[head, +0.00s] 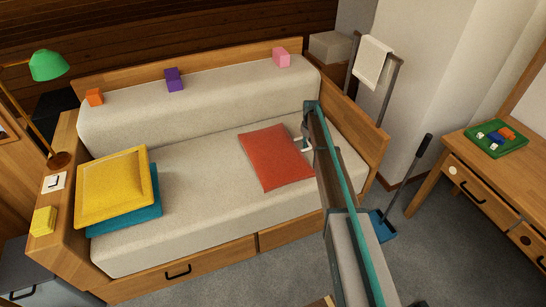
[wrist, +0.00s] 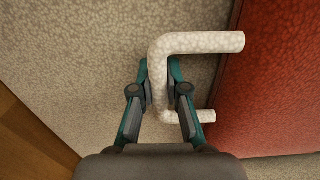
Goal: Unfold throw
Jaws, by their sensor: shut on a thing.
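A red, roughly rectangular, flat piece (head: 275,157) lies on the light seat of the daybed; I cannot tell whether it is the folded throw or a cushion. It fills the right side of the wrist view (wrist: 285,80). A white, speckled, U-shaped handle (wrist: 195,43) stands at its edge, its upper arm reaching over the red surface. My gripper (wrist: 160,85) is shut on the upright part of this handle. In the head view, the gripper (head: 305,138) is at the red piece's right edge, largely hidden by my arm.
A yellow cushion (head: 112,187) lies on a teal one (head: 125,217) at the seat's left. Small blocks sit along the backrest (head: 220,90). A white cloth (head: 373,60) hangs on a rack at right. The seat's middle (head: 205,190) is clear.

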